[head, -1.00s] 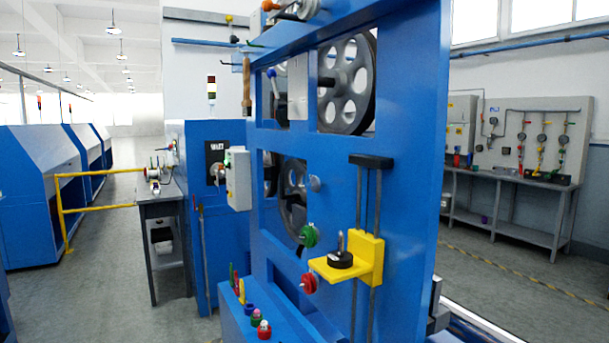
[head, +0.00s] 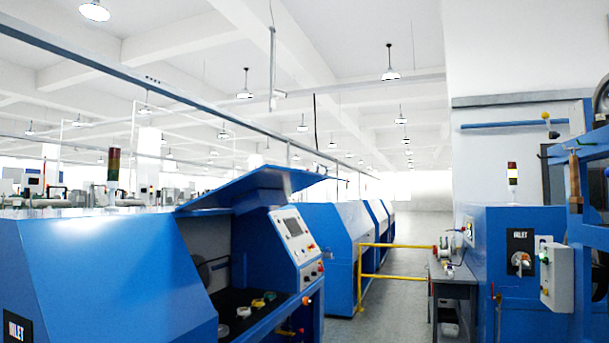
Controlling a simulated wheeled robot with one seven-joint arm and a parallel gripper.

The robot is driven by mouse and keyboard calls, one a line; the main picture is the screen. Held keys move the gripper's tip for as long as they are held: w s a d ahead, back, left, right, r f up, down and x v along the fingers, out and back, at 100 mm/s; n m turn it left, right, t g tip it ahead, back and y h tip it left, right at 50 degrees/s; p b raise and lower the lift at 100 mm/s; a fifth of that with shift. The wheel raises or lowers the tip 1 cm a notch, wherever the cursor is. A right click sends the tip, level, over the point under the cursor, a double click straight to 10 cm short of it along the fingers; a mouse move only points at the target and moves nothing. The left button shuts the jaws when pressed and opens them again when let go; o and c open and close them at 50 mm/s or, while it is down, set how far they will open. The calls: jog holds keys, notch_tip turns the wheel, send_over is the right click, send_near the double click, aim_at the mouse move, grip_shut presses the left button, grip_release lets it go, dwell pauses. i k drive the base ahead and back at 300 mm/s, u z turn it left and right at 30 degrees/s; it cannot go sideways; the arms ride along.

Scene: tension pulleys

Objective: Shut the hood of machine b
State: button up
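A blue machine stands at the lower left of the head view with its hood (head: 250,187) raised. The hood tilts up toward the right, above an open bay with a dark floor (head: 236,325). Small white and yellow round parts lie inside the bay. A control panel (head: 293,236) with a screen and coloured buttons is at the bay's right end. No letter that marks this as machine b can be read; a label at the lower left reads INLET. My gripper is not in view.
More blue machines (head: 345,240) stand behind in a row, their hoods apparently down. A yellow rail (head: 375,277) crosses the aisle. A grey floor aisle (head: 400,310) is free in the middle. A blue INLET cabinet (head: 515,270) and a dark bench (head: 452,283) stand at the right.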

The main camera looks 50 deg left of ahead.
aim_at(272, 185)
jog(key=u, duration=0.95)
jog(key=i, duration=0.35)
jog(key=u, duration=0.85)
jog(key=i, duration=1.85)
jog(key=u, duration=0.25)
